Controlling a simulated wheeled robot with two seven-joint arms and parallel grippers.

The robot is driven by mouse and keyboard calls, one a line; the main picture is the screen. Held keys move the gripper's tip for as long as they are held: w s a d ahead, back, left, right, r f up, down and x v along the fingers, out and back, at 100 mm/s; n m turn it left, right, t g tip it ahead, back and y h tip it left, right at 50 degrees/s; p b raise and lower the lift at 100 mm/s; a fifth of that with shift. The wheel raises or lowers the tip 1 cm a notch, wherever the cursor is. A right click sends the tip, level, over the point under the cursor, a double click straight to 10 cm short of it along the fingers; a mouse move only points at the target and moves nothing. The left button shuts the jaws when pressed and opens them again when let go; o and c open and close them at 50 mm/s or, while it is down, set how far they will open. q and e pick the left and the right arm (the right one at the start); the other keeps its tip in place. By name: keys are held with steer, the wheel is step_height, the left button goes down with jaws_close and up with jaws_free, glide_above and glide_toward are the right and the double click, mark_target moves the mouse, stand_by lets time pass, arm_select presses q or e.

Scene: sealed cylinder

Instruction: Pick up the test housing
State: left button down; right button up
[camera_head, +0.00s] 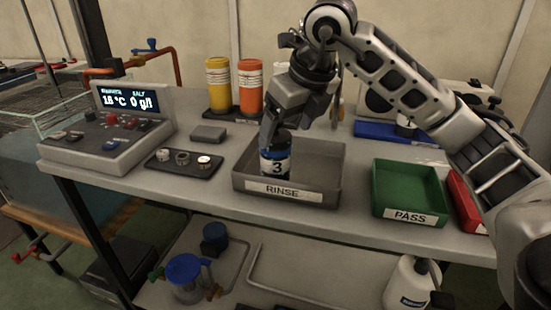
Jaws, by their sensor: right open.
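A dark cylinder with a white band marked 3 (274,165), which looks like the test housing, stands upright in the front left of the grey tray labelled RINSE (325,185). My right gripper (270,138) reaches down from above, with its fingers at the top of the cylinder. It is open. The fingers partly hide the cylinder's top, and I cannot tell whether they touch it. My left gripper is not in view.
A green PASS tray (408,186) and a red tray (464,203) stand to the right. A small dark tray of rings (178,163) and a control box (107,128) are at left. Yellow (218,86) and orange (250,88) cylinders stand behind.

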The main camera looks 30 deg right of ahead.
mark_target(278, 135)
steer(key=x, duration=0.5)
steer(key=shift+w+a+f, duration=0.2)
steer(key=shift+w+a, duration=0.1)
steer(key=shift+w, duration=0.15)
steer(key=shift+r, duration=0.1)
steer(key=c, duration=1.5)
